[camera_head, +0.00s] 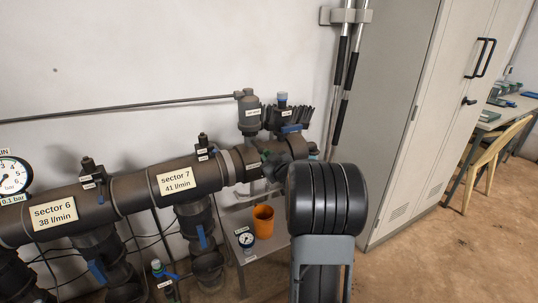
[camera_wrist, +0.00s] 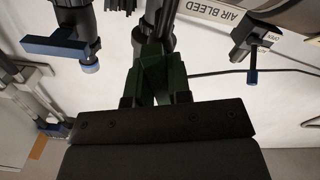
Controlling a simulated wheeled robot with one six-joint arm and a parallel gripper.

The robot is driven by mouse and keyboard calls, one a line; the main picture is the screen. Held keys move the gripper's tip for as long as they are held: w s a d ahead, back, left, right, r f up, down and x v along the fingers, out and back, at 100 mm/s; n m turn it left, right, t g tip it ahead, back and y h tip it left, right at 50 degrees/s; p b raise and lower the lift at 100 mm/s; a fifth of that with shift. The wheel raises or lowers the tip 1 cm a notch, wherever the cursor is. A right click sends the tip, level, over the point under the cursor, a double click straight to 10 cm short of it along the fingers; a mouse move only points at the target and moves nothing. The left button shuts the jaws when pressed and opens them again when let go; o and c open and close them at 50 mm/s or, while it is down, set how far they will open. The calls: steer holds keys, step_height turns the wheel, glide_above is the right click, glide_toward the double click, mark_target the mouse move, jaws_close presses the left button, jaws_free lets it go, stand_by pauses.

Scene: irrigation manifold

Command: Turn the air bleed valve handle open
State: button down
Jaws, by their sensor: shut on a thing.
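My gripper's green fingers (camera_wrist: 158,72) are closed together in the middle of the wrist view. They are shut on the air bleed valve handle, which is mostly hidden between them. Dark valve and pipe parts (camera_wrist: 166,14) stand just beyond the fingertips. A white AIR BLEED label (camera_wrist: 213,11) is on the pipe at the upper right. In the head view my arm and gripper reach the right end of the manifold, and my own wrist hides most of the grip. How far the handle is turned cannot be told.
A blue-handled valve (camera_wrist: 62,45) is left of my fingers and a smaller blue lever (camera_wrist: 253,64) is to the right. The manifold pipe (camera_head: 140,187) runs along the wall. An orange cup (camera_head: 263,221) and a gauge (camera_head: 246,240) are below. A grey cabinet (camera_head: 405,120) stands right.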

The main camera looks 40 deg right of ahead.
steer(key=shift+m+p, duration=0.95)
steer(key=shift+m, duration=1.15)
steer(key=c, duration=1.1)
jaws_free()
steer(key=shift+s+a, duration=0.3)
steer(key=shift+s, duration=2)
steer(key=shift+s+a, duration=0.35)
steer(key=shift+s, duration=1.95)
steer(key=shift+s+a, duration=0.3)
steer(key=shift+s, duration=2)
